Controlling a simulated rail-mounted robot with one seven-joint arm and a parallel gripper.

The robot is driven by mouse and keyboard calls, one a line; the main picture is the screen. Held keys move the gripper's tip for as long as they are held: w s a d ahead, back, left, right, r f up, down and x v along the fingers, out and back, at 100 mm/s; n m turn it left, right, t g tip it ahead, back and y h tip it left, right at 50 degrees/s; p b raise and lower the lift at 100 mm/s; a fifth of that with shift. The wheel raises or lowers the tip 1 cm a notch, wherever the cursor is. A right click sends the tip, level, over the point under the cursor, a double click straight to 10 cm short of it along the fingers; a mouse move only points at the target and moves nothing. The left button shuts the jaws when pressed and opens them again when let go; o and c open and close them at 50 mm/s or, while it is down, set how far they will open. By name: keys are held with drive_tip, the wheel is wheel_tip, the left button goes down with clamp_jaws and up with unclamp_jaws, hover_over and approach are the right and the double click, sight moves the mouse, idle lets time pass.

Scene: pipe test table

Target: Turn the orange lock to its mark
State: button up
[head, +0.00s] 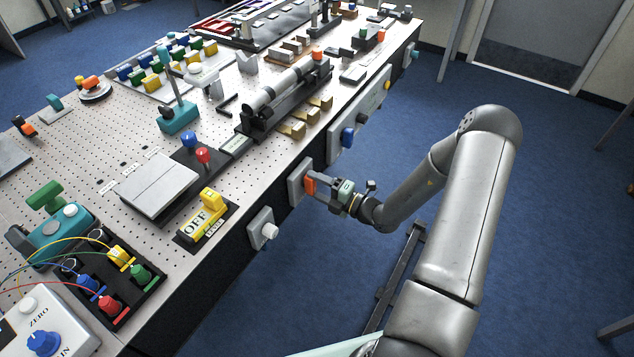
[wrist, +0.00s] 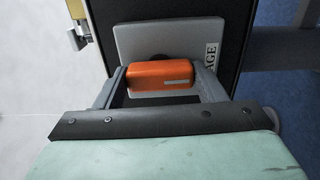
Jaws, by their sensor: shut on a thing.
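The orange lock (head: 310,186) is a rounded block on a grey plate (head: 294,183) on the front side of the table. In the wrist view the orange lock (wrist: 160,76) lies level across the picture, with a pale line on its face towards the right. My gripper (head: 318,182) reaches it from the right and is shut on it. In the wrist view the fingers of my gripper (wrist: 161,88) stand one at each end of the lock. The grey plate (wrist: 140,38) carries a label (wrist: 211,54) reading "AGE", partly hidden. I cannot make out the mark.
A grey plate with a white knob (head: 268,231) is on the same table side, nearer. A blue knob (head: 347,137) is on a panel farther along. The perforated tabletop (head: 120,130) holds many devices.

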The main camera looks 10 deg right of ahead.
idle(0.4)
drive_tip(key=o, duration=1)
drive_tip(key=b+v, duration=0.2)
drive_tip(key=v, duration=1.5)
drive_tip(key=shift+s+d+r+b, duration=0.1)
drive_tip(key=shift+s+d+b, duration=0.1)
drive_tip(key=shift+b, duration=0.1)
drive_tip(key=shift+a, duration=0.1)
